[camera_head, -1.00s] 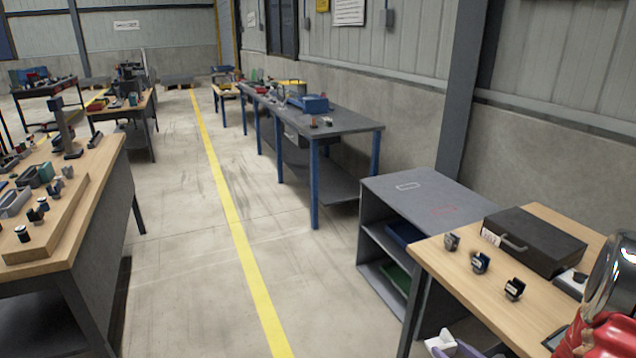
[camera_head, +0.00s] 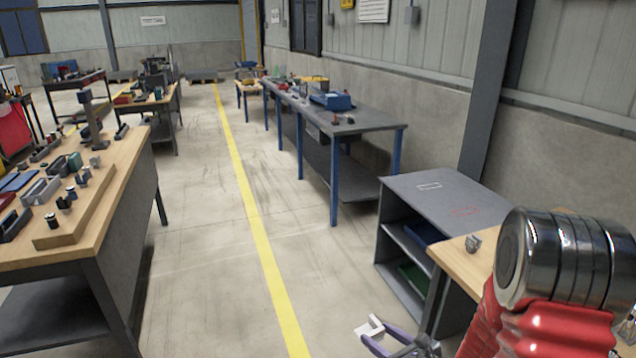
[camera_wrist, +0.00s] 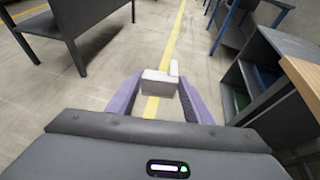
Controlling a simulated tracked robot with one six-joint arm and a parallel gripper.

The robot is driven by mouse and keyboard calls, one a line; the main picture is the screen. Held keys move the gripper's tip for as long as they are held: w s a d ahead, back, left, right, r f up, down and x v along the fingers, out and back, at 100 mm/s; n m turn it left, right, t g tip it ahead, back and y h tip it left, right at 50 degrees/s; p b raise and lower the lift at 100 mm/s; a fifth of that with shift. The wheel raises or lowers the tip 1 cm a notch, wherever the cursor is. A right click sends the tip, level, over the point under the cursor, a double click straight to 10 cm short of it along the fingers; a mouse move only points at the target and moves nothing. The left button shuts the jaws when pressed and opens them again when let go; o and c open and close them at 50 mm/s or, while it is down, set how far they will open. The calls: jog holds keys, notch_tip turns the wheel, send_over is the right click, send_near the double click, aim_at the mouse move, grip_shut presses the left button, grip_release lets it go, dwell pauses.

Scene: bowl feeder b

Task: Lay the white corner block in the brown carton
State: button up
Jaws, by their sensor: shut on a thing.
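The white corner block (camera_wrist: 158,84) is held between the purple fingers of my gripper (camera_wrist: 160,88), seen in the wrist view. It has an upright part at its right end. The head view shows the white block (camera_head: 371,327) at the bottom, with my gripper (camera_head: 378,338) partly cut off by the lower edge. The block is in the air above the floor, apart from any bench. I cannot make out a brown carton in either view.
A wooden bench (camera_head: 85,225) with small parts stands at left. A grey shelf unit (camera_head: 440,195) and a wooden table (camera_head: 455,258) stand at right, the table mostly hidden by my arm. A long grey bench (camera_head: 350,122) is behind. The aisle with the yellow line (camera_head: 245,190) is clear.

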jog(key=shift+a, duration=0.1)
dwell(0.3)
jog(key=shift+s+d+f+h, duration=0.15)
jog(key=shift+d+f+h, duration=0.2)
jog(key=shift+f, duration=0.3)
jog(key=shift+d+m, duration=0.35)
jog(key=shift+m, duration=0.05)
jog(key=shift+w+d+r+m+t+h, duration=0.25)
jog(key=shift+d+r+m+t+h, duration=0.15)
jog(key=shift+r, duration=0.2)
notch_tip(320, 180, up, 13)
send_over(379, 330)
jog(key=shift+f+m+h, duration=0.2)
jog(key=shift+m+h, duration=0.1)
jog(key=shift+h, duration=0.15)
